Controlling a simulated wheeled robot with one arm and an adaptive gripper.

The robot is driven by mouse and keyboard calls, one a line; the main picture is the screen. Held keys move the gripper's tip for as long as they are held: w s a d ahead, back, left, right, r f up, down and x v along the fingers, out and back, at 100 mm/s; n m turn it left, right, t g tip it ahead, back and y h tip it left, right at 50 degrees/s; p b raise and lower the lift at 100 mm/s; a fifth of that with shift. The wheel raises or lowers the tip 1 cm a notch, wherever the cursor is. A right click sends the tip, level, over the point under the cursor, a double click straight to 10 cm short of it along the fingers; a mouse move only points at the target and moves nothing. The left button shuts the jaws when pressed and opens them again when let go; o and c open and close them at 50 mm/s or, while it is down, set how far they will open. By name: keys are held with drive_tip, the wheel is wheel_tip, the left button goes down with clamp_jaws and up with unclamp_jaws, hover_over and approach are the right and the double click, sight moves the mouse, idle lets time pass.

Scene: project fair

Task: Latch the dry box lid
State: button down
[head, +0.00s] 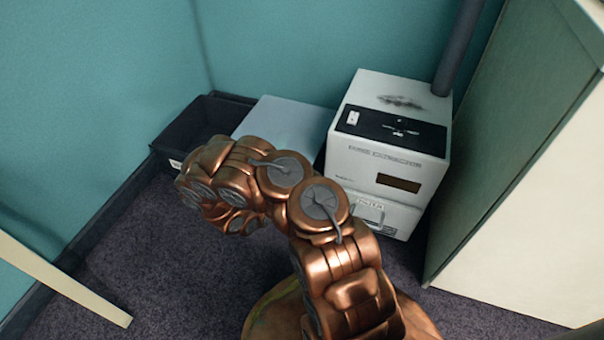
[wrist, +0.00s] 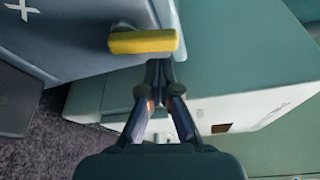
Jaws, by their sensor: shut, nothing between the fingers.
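The dry box appears to be the grey box (wrist: 75,35) at the upper left of the wrist view, with a white cross mark on it. A yellow latch handle (wrist: 143,42) lies across its edge. My gripper (wrist: 158,68) is shut and empty, its fingertips just below the handle's right half in the picture; I cannot tell whether they touch. In the head view the pale grey-blue top of the box (head: 288,122) shows behind my copper arm, which hides its front and the latch. My fingers are hidden there too.
A white fume extractor (head: 385,155) stands close to the right of the box, with a dark post behind it. A black open crate (head: 190,130) sits at the left. A cream and green cabinet (head: 535,200) borders the right. Dark carpet is clear at front left, beside a pale board (head: 60,280).

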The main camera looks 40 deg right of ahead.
drive_tip(key=s+a+p, duration=0.3)
drive_tip(key=s+a, duration=0.1)
drive_tip(key=a, duration=0.4)
drive_tip(key=shift+s+a, duration=0.2)
drive_tip(key=shift+a, duration=0.05)
drive_tip(key=shift+r, duration=0.15)
idle(0.4)
